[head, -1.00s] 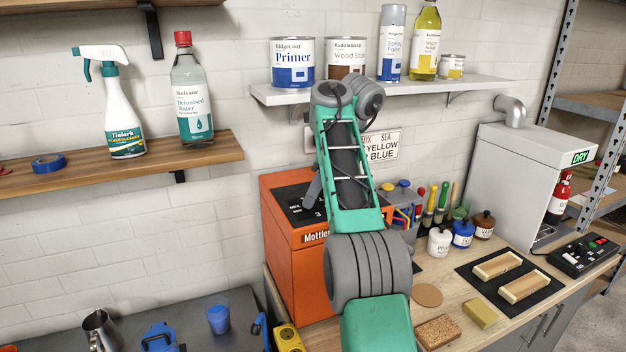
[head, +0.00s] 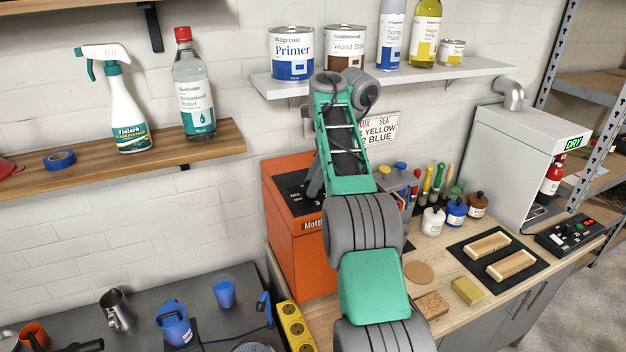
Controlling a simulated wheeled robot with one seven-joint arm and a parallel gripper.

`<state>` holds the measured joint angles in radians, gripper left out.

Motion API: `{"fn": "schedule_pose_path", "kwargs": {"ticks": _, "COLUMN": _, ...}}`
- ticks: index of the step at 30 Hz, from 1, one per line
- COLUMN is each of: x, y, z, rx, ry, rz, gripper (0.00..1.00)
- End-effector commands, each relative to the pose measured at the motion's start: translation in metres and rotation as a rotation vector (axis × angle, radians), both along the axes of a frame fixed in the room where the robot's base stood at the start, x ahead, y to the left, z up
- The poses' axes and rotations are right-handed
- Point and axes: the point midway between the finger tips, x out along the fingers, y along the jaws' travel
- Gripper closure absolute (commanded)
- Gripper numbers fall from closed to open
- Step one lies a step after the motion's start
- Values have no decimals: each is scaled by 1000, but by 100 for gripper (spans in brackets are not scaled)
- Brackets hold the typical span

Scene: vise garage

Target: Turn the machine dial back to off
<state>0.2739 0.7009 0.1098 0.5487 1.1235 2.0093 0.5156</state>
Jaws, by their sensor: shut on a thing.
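The orange machine (head: 297,250), labelled with a name starting "Mottl", stands at the left end of the wooden workbench. Its black top panel (head: 289,187) has small white marks. My green and grey arm crosses in front of its right part. My gripper (head: 314,182) shows only as a dark grey part pointing down at the panel, shut on the dial there. The dial itself is hidden behind the gripper and arm, so its setting cannot be read.
A shelf (head: 400,80) with cans and bottles hangs above the machine. Paint jars (head: 456,211), brushes and a black mat (head: 470,262) with wooden blocks lie to the right. A grey dryer-like box (head: 520,165) stands further right. A yellow socket strip (head: 296,325) is in front.

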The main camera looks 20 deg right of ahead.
Motion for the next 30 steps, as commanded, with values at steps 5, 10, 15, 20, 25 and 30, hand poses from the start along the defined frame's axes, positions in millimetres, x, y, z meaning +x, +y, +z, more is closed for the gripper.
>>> {"fn": "schedule_pose_path", "kwargs": {"ticks": 5, "x": 0, "y": 0, "z": -1, "rx": -1, "ry": 2, "rz": -1, "gripper": 63}}
{"fn": "schedule_pose_path", "kwargs": {"ticks": 10, "x": 0, "y": 0, "z": -1, "rx": -1, "ry": 2, "rz": -1, "gripper": 50}}
{"fn": "schedule_pose_path", "kwargs": {"ticks": 15, "x": 0, "y": 0, "z": 0, "rx": 0, "ry": 0, "rz": -1, "gripper": 45}}
{"fn": "schedule_pose_path", "kwargs": {"ticks": 20, "x": 0, "y": 0, "z": 0, "rx": 0, "ry": 0, "rz": -1, "gripper": 45}}
{"fn": "schedule_pose_path", "kwargs": {"ticks": 25, "x": 0, "y": 0, "z": -4, "rx": 0, "ry": -1, "rz": -27, "gripper": 45}}
{"fn": "schedule_pose_path", "kwargs": {"ticks": 30, "x": -1, "y": 0, "z": -12, "rx": -1, "ry": -4, "rz": -151, "gripper": 45}}
